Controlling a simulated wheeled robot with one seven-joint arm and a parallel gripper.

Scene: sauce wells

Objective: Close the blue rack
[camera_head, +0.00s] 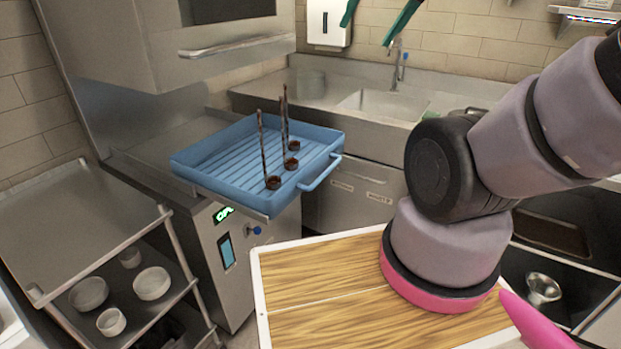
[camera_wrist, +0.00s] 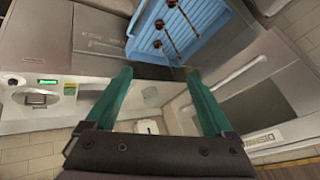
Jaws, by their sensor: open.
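The blue rack (camera_head: 222,156) is a shallow ribbed tray in the middle of the head view. It sits on the metal dishwashing machine and reaches out past its front side, with a blue handle (camera_head: 320,173) facing right. Three dark ladles with brown cups (camera_head: 273,183) stand in it. In the wrist view the rack (camera_wrist: 208,22) is at the top, beyond the fingertips. My gripper (camera_wrist: 158,72) has two green fingers spread wide with nothing between them. In the head view only the fingers of my gripper (camera_head: 368,30) show, at the top edge, above and right of the rack, apart from it.
A raised metal hood (camera_head: 165,45) with a bar handle hangs above the machine. A sink (camera_head: 392,102) with a faucet lies behind and right. A wooden board (camera_head: 320,280) is in front. A shelf cart (camera_head: 75,225) with white bowls stands left.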

